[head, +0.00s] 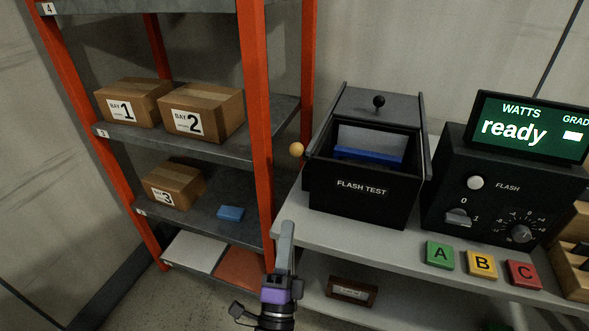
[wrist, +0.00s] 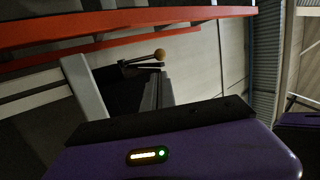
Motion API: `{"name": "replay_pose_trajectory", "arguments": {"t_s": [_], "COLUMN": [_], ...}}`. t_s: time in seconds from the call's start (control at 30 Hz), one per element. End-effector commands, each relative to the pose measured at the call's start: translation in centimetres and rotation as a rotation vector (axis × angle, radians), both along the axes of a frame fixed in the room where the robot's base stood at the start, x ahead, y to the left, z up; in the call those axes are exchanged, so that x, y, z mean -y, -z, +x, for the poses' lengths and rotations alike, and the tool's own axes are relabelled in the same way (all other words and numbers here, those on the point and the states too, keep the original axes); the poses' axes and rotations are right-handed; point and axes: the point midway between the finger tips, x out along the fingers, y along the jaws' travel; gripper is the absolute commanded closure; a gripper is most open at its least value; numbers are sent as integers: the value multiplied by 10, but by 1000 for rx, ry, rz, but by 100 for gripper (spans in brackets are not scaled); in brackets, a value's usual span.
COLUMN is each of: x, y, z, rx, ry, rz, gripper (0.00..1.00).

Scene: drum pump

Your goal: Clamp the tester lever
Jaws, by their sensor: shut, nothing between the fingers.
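The flash tester (head: 361,190) is a black box labelled FLASH TEST on the grey bench. Its top is open at the front, with a blue piece (head: 368,154) inside. The lever's tan ball knob (head: 297,149) sticks out at the box's left side; it also shows in the wrist view (wrist: 160,54) on a dark arm. My gripper (head: 287,228) is shut and empty, in front of the bench's left edge, below the knob and apart from it.
An orange-posted shelf rack (head: 261,110) with boxes stands just left of the tester. A control unit (head: 480,195) with a screen reading "ready" stands right. Blocks A (head: 438,254), B (head: 481,264) and C (head: 523,274) lie in front of it.

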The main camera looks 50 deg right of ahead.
Motion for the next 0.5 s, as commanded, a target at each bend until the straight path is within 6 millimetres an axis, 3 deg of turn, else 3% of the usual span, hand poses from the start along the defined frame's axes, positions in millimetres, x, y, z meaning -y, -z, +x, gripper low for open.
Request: {"name": "replay_pose_trajectory", "arguments": {"t_s": [0.3,0.5], "x": [1,16], "y": [-2,-15], "z": [1,10], "rx": [0,0], "ry": [-2,-2], "rz": [-2,-2], "gripper": [100,100]}}
